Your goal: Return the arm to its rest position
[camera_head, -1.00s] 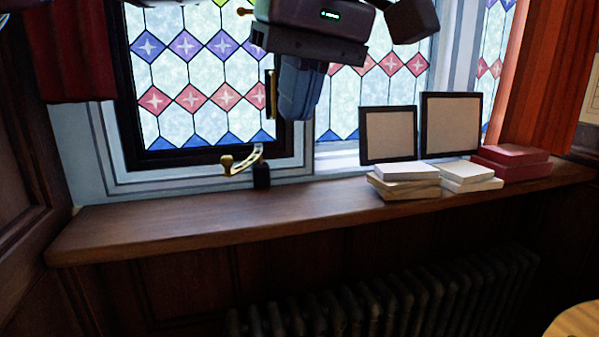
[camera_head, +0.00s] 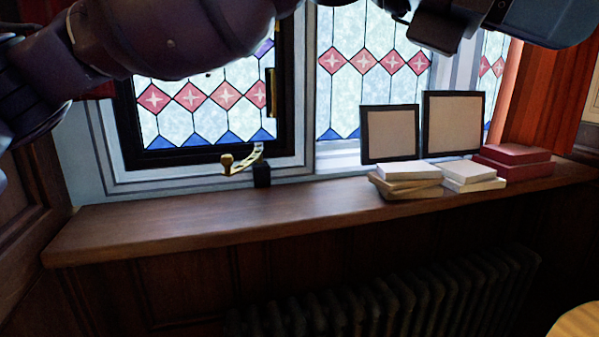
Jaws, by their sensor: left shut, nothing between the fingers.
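My left arm (camera_head: 170,40) comes in from the left and stretches across the top of the view, in front of the window's upper part. My left gripper (camera_head: 437,30) shows only partly at the top edge, right of the middle. It is shut and holds nothing. It is clear of the sill and of the frames and boxes below it. The arm's stretch between its left part and the gripper is largely out of the picture. My right gripper is not in view.
A leaded window (camera_head: 200,98) has a brass handle (camera_head: 240,161) low on it. The wooden sill (camera_head: 200,225) is bare at left. Two framed panels (camera_head: 389,134) (camera_head: 452,123), pale boxes (camera_head: 408,172) and red boxes (camera_head: 512,160) stand at right. A radiator (camera_head: 390,300) is below.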

